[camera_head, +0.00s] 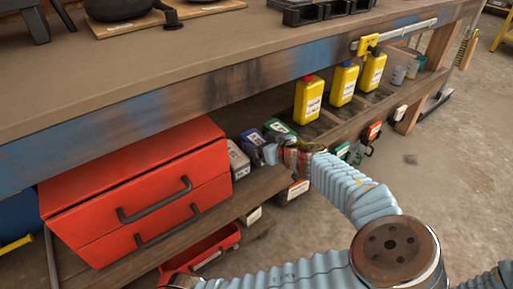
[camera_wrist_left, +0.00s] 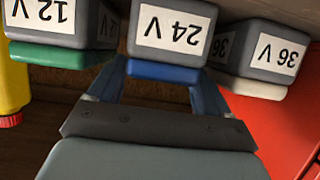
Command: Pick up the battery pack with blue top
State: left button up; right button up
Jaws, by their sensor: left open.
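The battery pack with the blue top (camera_head: 249,136) stands on the lower shelf, in a row with other packs. In the left wrist view it is the middle pack (camera_wrist_left: 173,30), labelled 24 V, and the picture is upside down. My left gripper (camera_head: 267,150) is open close in front of it. In the left wrist view its fingers (camera_wrist_left: 160,92) reach to either side of the blue top. Whether they touch it I cannot tell. The fingertips are partly hidden. My right gripper is not in view.
A green-topped 12 V pack (camera_wrist_left: 58,22) and a white-topped 36 V pack (camera_wrist_left: 262,52) stand close on either side. A red drawer box (camera_head: 140,190) is left of the packs. Yellow bottles (camera_head: 309,100) stand to the right. The workbench top (camera_head: 200,60) overhangs the shelf.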

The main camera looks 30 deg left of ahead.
pick_arm(q)
jog(key=x, duration=0.3)
jog(key=shift+d, duration=0.1)
jog(key=c, duration=1.2)
jog(key=shift+c, duration=0.3)
jog(key=shift+w+r, duration=0.1)
jog(key=shift+r, duration=0.05)
